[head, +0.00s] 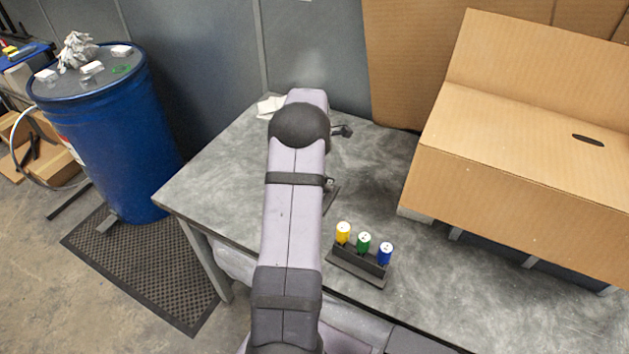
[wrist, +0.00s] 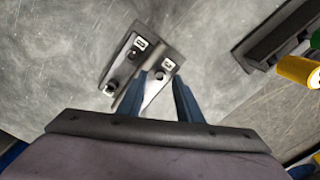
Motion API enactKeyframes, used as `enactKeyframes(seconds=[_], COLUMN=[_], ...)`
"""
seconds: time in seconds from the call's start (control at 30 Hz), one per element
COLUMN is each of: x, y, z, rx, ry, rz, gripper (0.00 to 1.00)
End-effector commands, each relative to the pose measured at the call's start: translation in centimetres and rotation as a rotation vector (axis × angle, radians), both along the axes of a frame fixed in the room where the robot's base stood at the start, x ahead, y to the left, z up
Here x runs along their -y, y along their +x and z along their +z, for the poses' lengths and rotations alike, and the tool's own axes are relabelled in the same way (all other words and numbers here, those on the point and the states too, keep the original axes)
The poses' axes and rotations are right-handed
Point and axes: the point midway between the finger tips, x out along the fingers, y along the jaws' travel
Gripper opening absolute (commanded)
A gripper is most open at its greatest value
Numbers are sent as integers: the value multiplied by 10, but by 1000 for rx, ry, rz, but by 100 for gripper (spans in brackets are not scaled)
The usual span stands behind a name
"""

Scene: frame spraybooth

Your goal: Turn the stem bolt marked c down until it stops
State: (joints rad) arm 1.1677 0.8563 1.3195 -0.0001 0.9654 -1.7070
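A dark-edged metal plate (wrist: 140,68) with small white labels and bolt-like parts lies on the table in the wrist view. The label marks are too small to read, so I cannot tell which bolt is c. One dark bolt end (wrist: 109,88) stands at its left edge. In the head view only a sliver of the plate (head: 331,196) shows beside my arm. My gripper (wrist: 161,77) has its two blue fingers apart over the plate's right part, near one label. Nothing is visibly held. The fingers hide part of the plate.
A dark rack (head: 357,266) holds yellow (head: 343,232), green (head: 364,243) and blue (head: 385,254) capped pieces, to the right of my arm. A large cardboard box (head: 520,200) stands at the table's right. The table's left part (head: 215,185) is clear.

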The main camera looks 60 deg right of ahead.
Motion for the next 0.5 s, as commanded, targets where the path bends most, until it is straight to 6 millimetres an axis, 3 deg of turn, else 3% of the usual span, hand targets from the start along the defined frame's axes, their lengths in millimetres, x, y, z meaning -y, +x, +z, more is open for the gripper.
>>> enactKeyframes(seconds=[0.27, 0.4, 0.5], x=[0, 0, 0], y=[0, 0, 0], z=[-2, -1, -2], rx=[0, 0, -1], ry=[0, 0, 1], rz=[0, 0, 0], gripper=[32, 0, 0])
